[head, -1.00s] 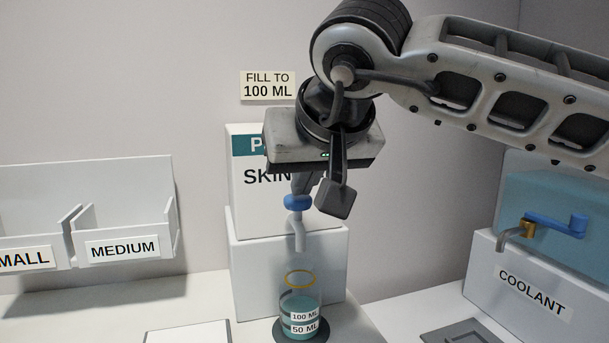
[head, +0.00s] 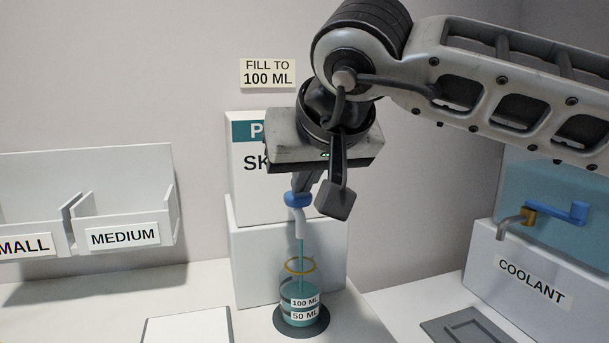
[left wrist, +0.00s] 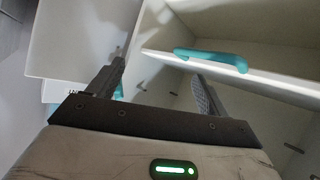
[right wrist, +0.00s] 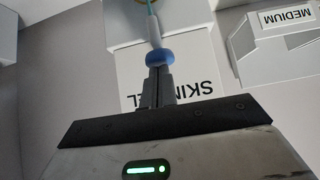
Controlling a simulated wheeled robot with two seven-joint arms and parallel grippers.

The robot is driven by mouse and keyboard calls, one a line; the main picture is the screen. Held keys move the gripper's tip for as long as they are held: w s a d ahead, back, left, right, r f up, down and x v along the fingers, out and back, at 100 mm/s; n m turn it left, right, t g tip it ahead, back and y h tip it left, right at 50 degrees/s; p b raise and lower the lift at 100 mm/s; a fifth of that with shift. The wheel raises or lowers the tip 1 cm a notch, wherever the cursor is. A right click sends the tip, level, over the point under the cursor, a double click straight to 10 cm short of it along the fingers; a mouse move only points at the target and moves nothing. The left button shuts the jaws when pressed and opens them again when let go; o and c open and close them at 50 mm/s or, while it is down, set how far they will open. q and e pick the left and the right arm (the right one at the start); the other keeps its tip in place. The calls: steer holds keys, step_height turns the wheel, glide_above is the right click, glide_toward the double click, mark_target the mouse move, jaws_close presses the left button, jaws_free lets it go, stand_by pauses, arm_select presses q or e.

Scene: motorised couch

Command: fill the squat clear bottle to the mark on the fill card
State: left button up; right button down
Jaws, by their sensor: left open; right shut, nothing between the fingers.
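The squat clear bottle (head: 301,308) stands upright on a dark round pad under the spout (head: 299,224) of the dispenser labelled SKIN. A teal stream runs from the spout through the bottle's gold-coloured mouth. Teal liquid stands behind its 50 ML and 100 ML labels, with the surface near the top of the 100 ML label. The fill card (head: 268,74) on the wall reads FILL TO 100 ML. My right gripper (right wrist: 158,72) is shut and empty, its tips at the blue tap part (right wrist: 159,57). My left gripper (left wrist: 158,70) is open and empty, seen only in its wrist view.
A white rack labelled SMALL and MEDIUM (head: 124,236) stands at left. A coolant dispenser (head: 520,276) with a blue lever stands at right. A white flat panel (head: 187,330) lies left of the bottle. A teal handle (left wrist: 211,58) is on white furniture near my left gripper.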

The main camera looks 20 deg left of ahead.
arm_select(q)
steer(key=shift+w+r, duration=0.2)
arm_select(e)
steer(key=shift+s+f, duration=0.15)
steer(key=shift+f, duration=0.35)
arm_select(q)
steer(key=r+p, duration=0.1)
steer(key=p, duration=0.2)
steer(key=shift+s+a+r, duration=0.1)
steer(key=shift+a+r, duration=0.1)
arm_select(e)
steer(key=s+d+r, duration=0.2)
steer(key=r, duration=0.4)
steer(key=s+d+r, duration=0.2)
steer(key=s+r, duration=0.1)
steer(key=r, duration=0.3)
steer(key=shift+s, duration=0.3)
